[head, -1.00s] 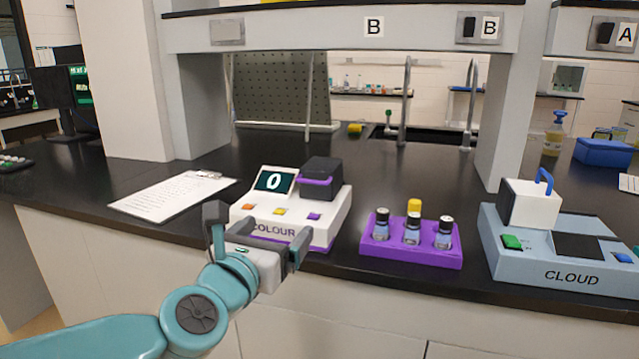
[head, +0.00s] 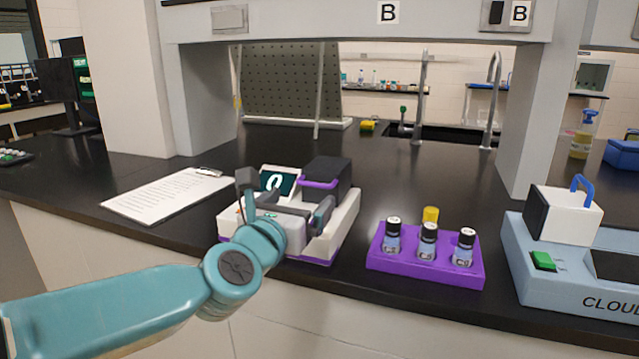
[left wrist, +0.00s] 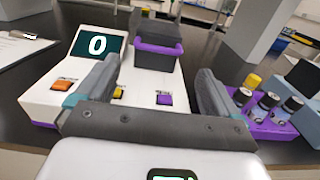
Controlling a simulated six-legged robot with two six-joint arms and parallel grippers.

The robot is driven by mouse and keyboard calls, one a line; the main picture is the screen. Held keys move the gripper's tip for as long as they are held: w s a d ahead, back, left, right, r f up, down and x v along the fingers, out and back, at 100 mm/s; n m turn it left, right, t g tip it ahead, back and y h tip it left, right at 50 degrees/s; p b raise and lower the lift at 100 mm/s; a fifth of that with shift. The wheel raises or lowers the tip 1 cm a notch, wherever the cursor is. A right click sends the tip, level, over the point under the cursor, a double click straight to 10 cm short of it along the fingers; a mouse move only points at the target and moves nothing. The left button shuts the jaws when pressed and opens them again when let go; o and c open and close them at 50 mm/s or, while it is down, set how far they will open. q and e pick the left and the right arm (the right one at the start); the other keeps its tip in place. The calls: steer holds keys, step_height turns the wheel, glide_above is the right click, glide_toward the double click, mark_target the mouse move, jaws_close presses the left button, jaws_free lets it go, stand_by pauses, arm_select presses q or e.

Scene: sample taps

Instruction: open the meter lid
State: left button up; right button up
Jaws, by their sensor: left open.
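The white COLOUR meter (head: 345,222) stands on the black bench. It has a screen (head: 277,181) reading 0 and a black lid (head: 327,174) with a purple rim at its back right. The lid looks shut. In the left wrist view the lid (left wrist: 157,45) is ahead, beyond the fingers, and the screen (left wrist: 97,45) is at its left. My left gripper (head: 288,193) is open and empty, over the front of the meter and short of the lid. It hides part of the meter's front and buttons in the head view. My right gripper is not in view.
A purple rack (head: 424,276) with several vials stands right of the meter. A pale blue CLOUD instrument (head: 540,285) with a blue-handled white lid is farther right. A clipboard (head: 165,197) lies at left. Bench behind the meter is mostly clear.

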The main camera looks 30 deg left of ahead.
mark_target(314, 186)
arm_select(q)
steer(key=x, duration=1)
steer(key=shift+a+p, duration=0.15)
steer(key=shift+p, duration=0.2)
